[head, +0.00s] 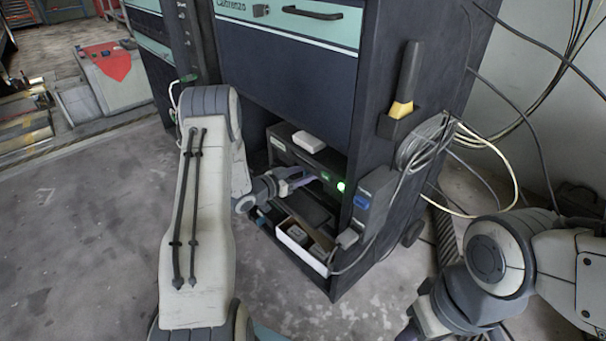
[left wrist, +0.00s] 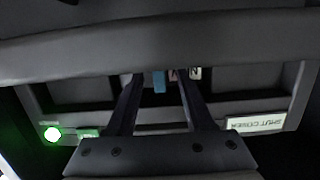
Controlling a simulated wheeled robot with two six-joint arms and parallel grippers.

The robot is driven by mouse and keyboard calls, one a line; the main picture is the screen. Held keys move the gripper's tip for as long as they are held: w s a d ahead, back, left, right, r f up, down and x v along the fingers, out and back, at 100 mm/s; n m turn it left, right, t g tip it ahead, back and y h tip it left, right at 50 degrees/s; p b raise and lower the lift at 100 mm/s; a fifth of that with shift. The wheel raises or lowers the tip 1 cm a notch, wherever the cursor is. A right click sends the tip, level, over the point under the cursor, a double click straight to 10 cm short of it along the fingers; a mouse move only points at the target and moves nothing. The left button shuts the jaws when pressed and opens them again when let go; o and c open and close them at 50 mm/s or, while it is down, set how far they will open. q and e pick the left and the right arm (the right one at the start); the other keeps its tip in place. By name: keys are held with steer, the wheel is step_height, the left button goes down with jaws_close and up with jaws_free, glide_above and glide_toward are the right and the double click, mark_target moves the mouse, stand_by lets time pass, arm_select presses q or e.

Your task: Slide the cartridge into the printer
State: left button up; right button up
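The printer (head: 326,173) is a dark unit with a lit green lamp, in the open lower bay of a dark cabinet. My left gripper (head: 303,181) reaches in at its front. In the left wrist view the printer's front (left wrist: 235,107) appears upside down. There my left gripper's fingers (left wrist: 160,78) stand apart, their tips at a dark opening. A small blue piece (left wrist: 159,82) and a pale marked label (left wrist: 195,73) show at the tips, perhaps part of the cartridge; I cannot be sure. I see no contact with the fingers. My right gripper's fingers are out of view.
A white box (head: 308,140) lies on top of the printer. Below, a white tray (head: 290,246) holds grey blocks. A grey box with a blue switch (head: 361,201) and loose cables hang on the cabinet's right side. The floor in front is clear.

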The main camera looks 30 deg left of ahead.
arm_select(q)
steer(key=shift+f, duration=0.1)
steer(key=shift+s, duration=0.1)
steer(key=shift+s+a, duration=0.2)
steer(key=shift+s, duration=0.05)
steer(key=v, duration=0.3)
steer(key=p+v, duration=0.1)
steer(key=v, duration=0.1)
steer(key=p+v, duration=0.1)
steer(key=v, duration=0.2)
steer(key=shift+s+a+r, duration=0.1)
steer(key=shift+s+r, duration=0.15)
steer(key=shift+r, duration=0.1)
steer(key=shift+s+a+p, duration=0.1)
steer(key=shift+s+p, duration=0.2)
steer(key=shift+s, duration=0.1)
